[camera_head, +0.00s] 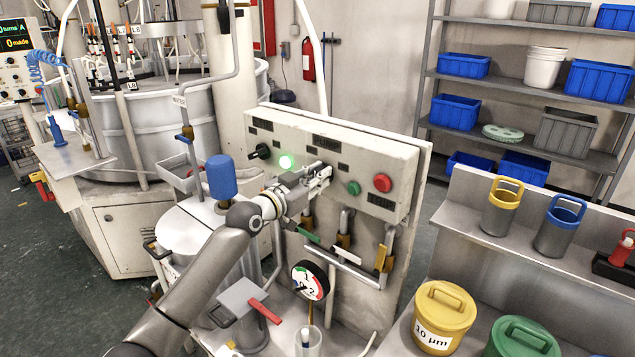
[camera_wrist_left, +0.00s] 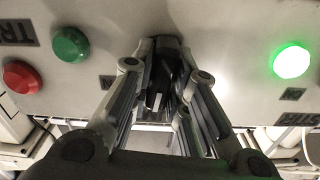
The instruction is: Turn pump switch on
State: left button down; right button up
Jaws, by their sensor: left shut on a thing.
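The pale control panel (camera_head: 300,135) stands upright in the middle of the head view. My left gripper (camera_head: 322,178) is at its face, between a lit green lamp (camera_head: 286,161) and a green button (camera_head: 354,188). In the left wrist view, my left gripper (camera_wrist_left: 165,85) is shut on a dark switch (camera_wrist_left: 163,48) on the panel, which I take to be the pump switch. The fingers hide much of it, so its setting cannot be read. The lit lamp (camera_wrist_left: 291,61) is to the right there. My right gripper is not in view.
A red button (camera_head: 382,183) sits right of the green one, and a black knob (camera_head: 262,151) is left of the lamp. A blue-capped vessel (camera_head: 222,178) stands close beside my arm.

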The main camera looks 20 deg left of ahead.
pick_arm(q)
jog(key=m+b, duration=0.2)
jog(key=shift+f+m, duration=0.2)
jog(key=shift+m, duration=0.1)
jog(key=m+b, duration=0.1)
jog(key=m, duration=0.1)
jog(key=shift+d+r+m, duration=0.1)
jog(key=shift+m, duration=1.5)
jog(key=shift+d+m, duration=0.1)
jog(key=shift+m, duration=1.1)
jog(key=c, duration=1.4)
grip_release()
